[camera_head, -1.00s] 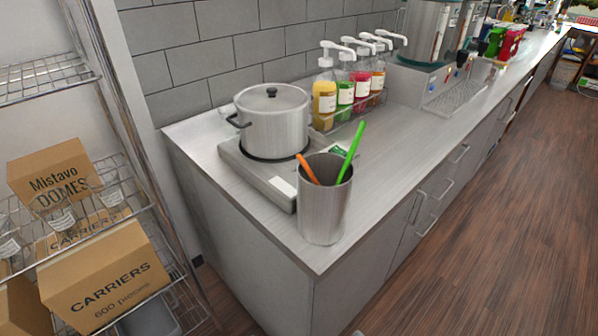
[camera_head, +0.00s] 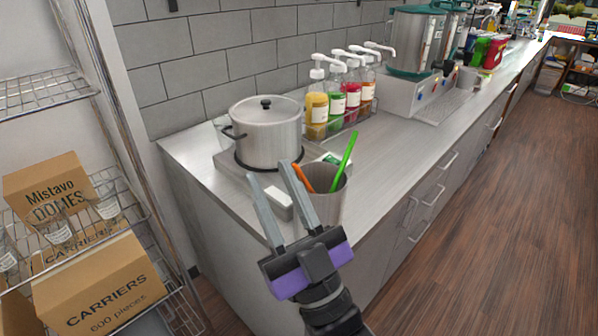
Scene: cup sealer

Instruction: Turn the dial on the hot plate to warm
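The hot plate (camera_head: 228,165) is a flat grey unit near the left end of the counter. A lidded metal pot (camera_head: 268,136) stands on it. I cannot make out the dial; the plate's front is small in view and partly covered by my gripper. My gripper (camera_head: 268,170) is in front of the hot plate, in the foreground. Its two long grey fingers are spread apart with nothing between them, pointing up toward the pot and plate. A white block or label (camera_head: 279,204) shows between the fingers at the plate's front corner.
A metal cup (camera_head: 331,205) holding an orange and a green utensil stands right beside my gripper's right finger. Several pump bottles (camera_head: 317,107) stand in a rack behind. A wire shelf with boxes (camera_head: 98,285) is at left.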

